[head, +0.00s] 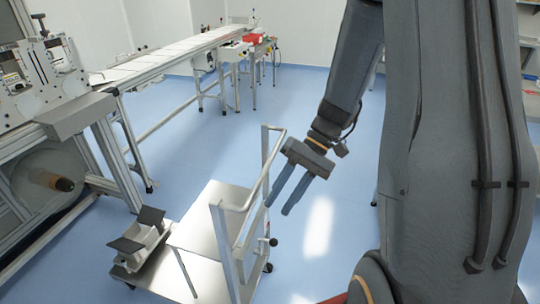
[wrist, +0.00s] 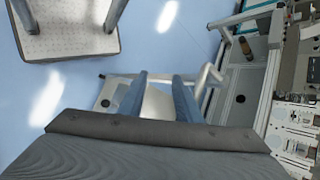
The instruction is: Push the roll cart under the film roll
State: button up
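The roll cart (head: 205,262) stands on the floor in the head view, with a flat metal deck, an upright tube handle (head: 249,190) on its right and a cradle with dark slanted pads (head: 138,243) at its left end. The cradle looks empty. The film roll (head: 38,178), pale and translucent with an orange and black core end, sits low in the machine at the left, beyond the cart's left end. My gripper (head: 277,208) points down just right of the handle, its two blue fingers apart and empty. In the wrist view the handle (wrist: 209,77) shows beyond the fingers; contact is unclear.
The machine frame (head: 120,150) runs along the left, with a long conveyor table (head: 175,47) going back. Blue floor (head: 215,135) is open behind the cart. In the wrist view a pale textured platform (wrist: 65,35) is at the top left.

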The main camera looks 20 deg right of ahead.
aim_at(267, 163)
jog(key=w+d+r+m+t+y+p, duration=0.1)
jog(key=w+d+r+t+y+p, duration=0.15)
jog(key=w+d+t+y, duration=0.65)
jog(key=w+a, duration=0.1)
jog(key=a, duration=0.2)
jog(key=w+a+g+h+p, duration=0.1)
jog(key=a, duration=0.1)
jog(key=w+a+f+g+p, duration=0.1)
jog(key=a, duration=0.2)
jog(key=shift+a+m+h, duration=0.3)
jog(key=shift+a, duration=0.05)
grip_shut()
